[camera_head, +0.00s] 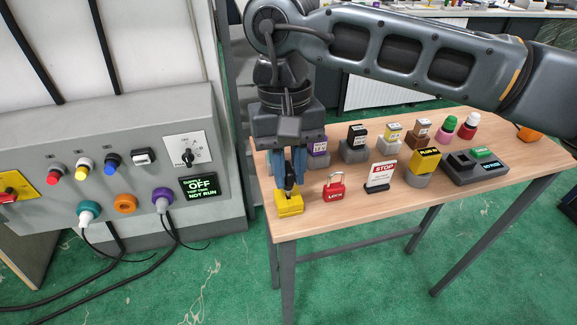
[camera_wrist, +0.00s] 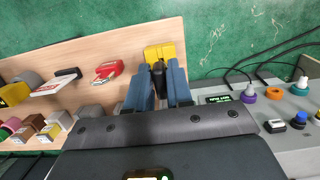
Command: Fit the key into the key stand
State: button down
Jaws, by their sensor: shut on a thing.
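The key (camera_head: 290,187) is black and is held upright between the blue fingers of my gripper (camera_head: 289,174). My gripper is shut on it. The yellow key stand (camera_head: 288,205) sits at the front left corner of the table, directly below the key. In the wrist view, the key (camera_wrist: 159,70) overlaps the near edge of the yellow stand (camera_wrist: 160,51), between the two fingertips (camera_wrist: 160,84). The key's lower end meets the top of the stand in the picture; I cannot tell whether it is in the slot or just above it.
A red padlock (camera_head: 334,188) and a white stop sign (camera_head: 381,176) stand right of the stand. Several blocks and bottles stand farther back on the table (camera_head: 352,219). The grey control panel (camera_head: 130,165) with buttons, plugs and an OFF display is left, across a gap.

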jog(key=shift+f+b, duration=0.75)
jog(key=shift+f, duration=0.15)
jog(key=c, duration=0.9)
grip_release()
jog(key=shift+c, duration=0.2)
jog(key=shift+r, duration=0.15)
jog(key=shift+r+p, duration=0.45)
jog(key=shift+r, duration=1.2)
